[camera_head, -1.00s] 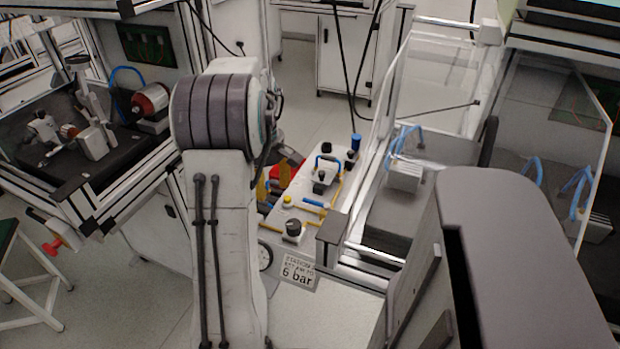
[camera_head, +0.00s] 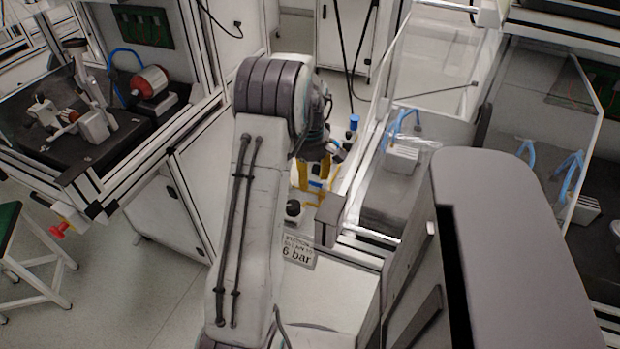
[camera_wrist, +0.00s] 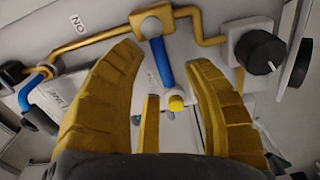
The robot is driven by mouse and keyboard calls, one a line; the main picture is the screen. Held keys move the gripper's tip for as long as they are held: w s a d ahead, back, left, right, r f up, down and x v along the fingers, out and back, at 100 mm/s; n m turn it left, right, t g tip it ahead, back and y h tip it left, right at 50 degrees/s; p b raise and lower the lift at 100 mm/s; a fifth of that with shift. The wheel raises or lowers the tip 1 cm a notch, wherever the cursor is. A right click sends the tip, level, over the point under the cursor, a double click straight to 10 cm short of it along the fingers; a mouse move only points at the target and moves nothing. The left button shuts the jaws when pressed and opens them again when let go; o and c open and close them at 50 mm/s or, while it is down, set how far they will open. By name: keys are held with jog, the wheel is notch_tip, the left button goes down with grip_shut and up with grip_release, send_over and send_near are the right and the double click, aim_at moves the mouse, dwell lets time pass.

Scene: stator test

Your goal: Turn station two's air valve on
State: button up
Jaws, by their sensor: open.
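My gripper (camera_wrist: 165,58) is open, with its yellow fingers spread over the air panel. A blue lever (camera_wrist: 163,62) on a brass valve body (camera_wrist: 152,22) lies between the fingers, apparently not gripped. A yellow cap (camera_wrist: 176,103) sits near its lower end. A second blue handle (camera_wrist: 36,84) is at the left in the wrist view, near an upside-down "ON" label (camera_wrist: 77,21). In the head view my gripper (camera_head: 315,185) is above the panel, hiding much of it. Which lever belongs to station two cannot be told.
A black knob (camera_wrist: 258,50) stands right of the fingers, with yellow pipes (camera_wrist: 95,42) along the panel. A "6 bar" sign (camera_head: 298,250) is on the panel's front. A clear guard (camera_head: 440,60) stands to the right.

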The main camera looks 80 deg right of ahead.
jog(key=shift+f, duration=0.4)
grip_shut()
dwell(0.4)
